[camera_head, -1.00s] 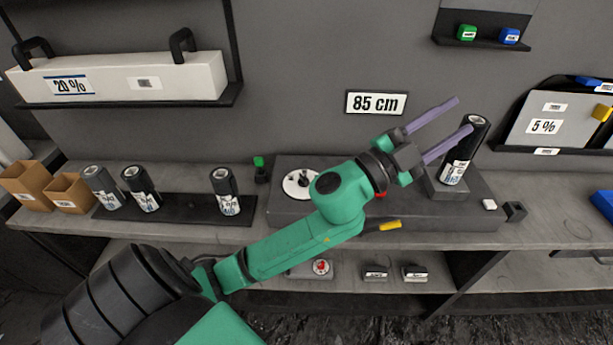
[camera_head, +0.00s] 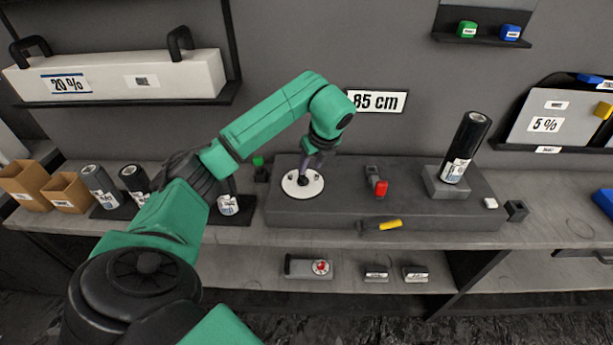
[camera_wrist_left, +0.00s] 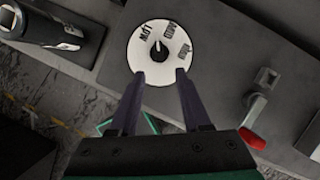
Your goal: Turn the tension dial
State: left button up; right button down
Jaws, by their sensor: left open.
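The tension dial (camera_head: 303,184) is a white disc with a dark centre knob on the grey machine block. In the left wrist view the dial (camera_wrist_left: 157,52) shows several printed words, one reading LOW, and the knob's pointer leans toward the upper left. My left gripper (camera_head: 312,170) is over the dial, pointing down. In the left wrist view its two purple fingers (camera_wrist_left: 160,80) are apart with nothing between them, their tips at the dial's lower edge in the picture. Whether they touch the dial cannot be told. My right gripper is not in view.
A red-handled lever (camera_head: 380,187) and a yellow-handled tool (camera_head: 390,225) are right of the dial. A black film roll (camera_head: 466,146) stands tilted on the block's right end. Several rolls stand on a dark tray (camera_head: 190,207) at left. A small green-topped part (camera_head: 259,165) is just left of the block.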

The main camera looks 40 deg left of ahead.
aim_at(305, 177)
pick_arm(q)
jog(key=p+x, duration=0.1)
jog(key=x, duration=0.4)
jog(key=shift+s+a+f, duration=0.1)
jog(key=shift+a+f, duration=0.15)
jog(key=shift+f, duration=0.05)
jog(key=shift+a+f, duration=0.1)
jog(key=shift+f, duration=0.45)
grip_shut()
